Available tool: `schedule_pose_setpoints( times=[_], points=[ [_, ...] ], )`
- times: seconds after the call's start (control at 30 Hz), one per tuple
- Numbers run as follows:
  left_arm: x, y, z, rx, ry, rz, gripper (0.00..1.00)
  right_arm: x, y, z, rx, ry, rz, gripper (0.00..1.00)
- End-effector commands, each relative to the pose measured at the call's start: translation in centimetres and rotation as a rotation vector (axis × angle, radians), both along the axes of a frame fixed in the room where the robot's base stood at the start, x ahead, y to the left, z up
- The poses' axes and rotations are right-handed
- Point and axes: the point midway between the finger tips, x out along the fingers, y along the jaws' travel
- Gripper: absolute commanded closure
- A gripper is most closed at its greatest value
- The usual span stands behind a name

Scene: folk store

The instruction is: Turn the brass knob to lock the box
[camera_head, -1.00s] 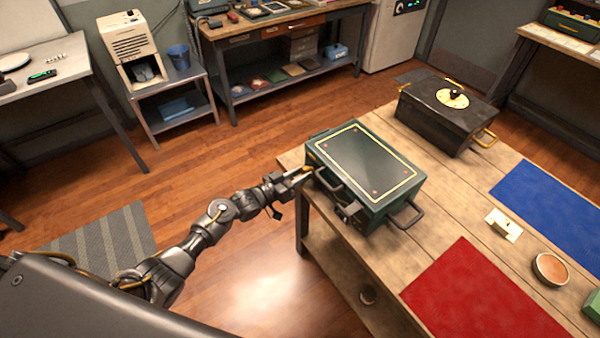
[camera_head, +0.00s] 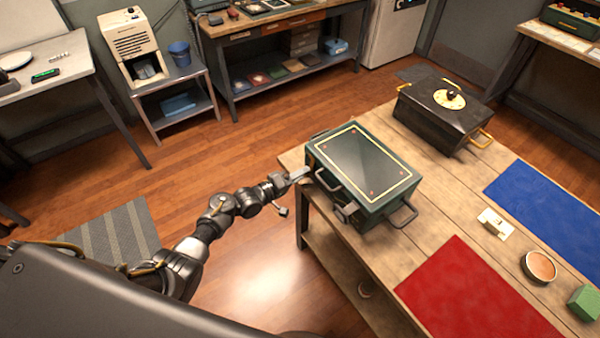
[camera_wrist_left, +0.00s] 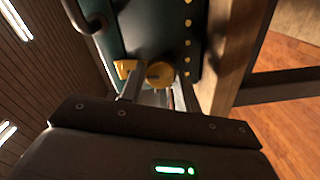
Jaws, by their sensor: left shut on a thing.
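The green box (camera_head: 366,165) with a dark, gold-edged lid stands shut at the left edge of the wooden table. My left gripper (camera_head: 304,173) is at its left end in the head view. In the left wrist view, the brass knob (camera_wrist_left: 160,75) sits on the green box side (camera_wrist_left: 150,30), between the fingers of my left gripper (camera_wrist_left: 160,88), which is shut on it. The fingers look rolled about the wrist axis. A second brass piece (camera_wrist_left: 125,68) lies just left of the knob, partly behind a finger. In the head view the knob is hidden by the gripper. My right gripper is out of view.
A black box (camera_head: 440,115) with a brass dial stands behind on the wooden table (camera_head: 400,255). A red mat (camera_head: 475,295), a blue mat (camera_head: 550,208), a round dish (camera_head: 539,266) and a green block (camera_head: 585,302) lie to the right.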

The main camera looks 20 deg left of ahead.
Motion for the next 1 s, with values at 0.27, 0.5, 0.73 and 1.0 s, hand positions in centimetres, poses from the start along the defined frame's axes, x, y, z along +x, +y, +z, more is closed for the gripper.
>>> schedule_pose_setpoints(
  times=[0.27,0.5,0.73,1.0],
  points=[
    [0.08,0.02,0.11,-0.11,0.092,0.001,0.91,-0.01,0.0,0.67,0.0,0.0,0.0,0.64],
    [0.06,0.04,0.02,-0.152,0.127,0.001,0.91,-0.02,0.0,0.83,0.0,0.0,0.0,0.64],
    [0.06,0.06,0.0,-0.161,0.133,0.001,0.91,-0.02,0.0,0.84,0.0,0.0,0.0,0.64],
    [0.06,0.05,0.0,-0.16,0.133,0.001,0.64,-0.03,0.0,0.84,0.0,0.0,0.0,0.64]
  ],
)
